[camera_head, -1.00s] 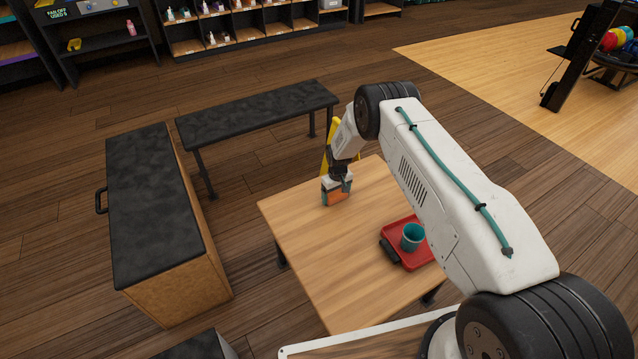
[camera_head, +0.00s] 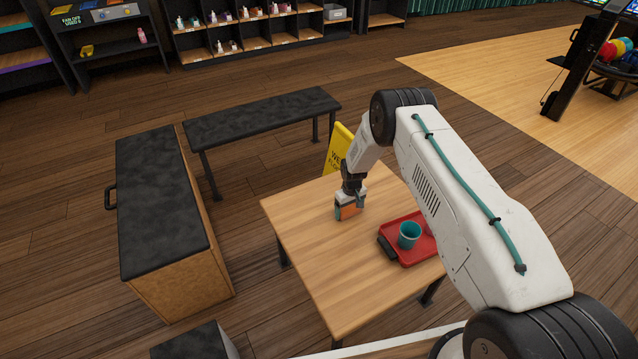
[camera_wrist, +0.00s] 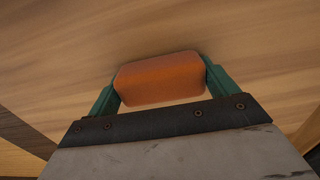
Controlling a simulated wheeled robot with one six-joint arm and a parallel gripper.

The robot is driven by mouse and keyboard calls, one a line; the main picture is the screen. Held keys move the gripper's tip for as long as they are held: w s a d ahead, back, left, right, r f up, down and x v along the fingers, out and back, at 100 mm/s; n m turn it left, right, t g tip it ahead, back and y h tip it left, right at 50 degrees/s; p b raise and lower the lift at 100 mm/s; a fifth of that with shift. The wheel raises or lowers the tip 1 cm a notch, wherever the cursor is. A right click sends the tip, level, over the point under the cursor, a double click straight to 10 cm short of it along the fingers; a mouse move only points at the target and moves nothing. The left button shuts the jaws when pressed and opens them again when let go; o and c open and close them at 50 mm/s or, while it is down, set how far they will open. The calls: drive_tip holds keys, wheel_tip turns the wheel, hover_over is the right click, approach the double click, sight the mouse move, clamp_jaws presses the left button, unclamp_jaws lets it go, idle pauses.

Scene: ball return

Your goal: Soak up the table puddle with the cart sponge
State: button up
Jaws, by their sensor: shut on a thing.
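An orange sponge (camera_wrist: 160,79) is held between the two green fingers of my gripper (camera_wrist: 161,85) in the wrist view. In the head view the sponge (camera_head: 348,211) is at or just above the wooden table (camera_head: 310,255), near its far part, with my gripper (camera_head: 351,203) over it. I cannot tell whether the sponge touches the wood. I cannot make out a puddle on the table in either view; the sponge and gripper hide part of the top.
A red tray (camera_head: 420,250) with a teal cup (camera_head: 410,235) stands on the table to the right of my gripper. A yellow wet-floor sign (camera_head: 340,143) stands behind the table. Dark-topped benches (camera_head: 265,118) stand behind and left (camera_head: 160,205).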

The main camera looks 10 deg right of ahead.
drive_tip(key=shift+s+d+r, duration=0.1)
drive_tip(key=shift+s+r, duration=0.1)
drive_tip(key=shift+s, duration=0.1)
drive_tip(key=shift+r, duration=3.75)
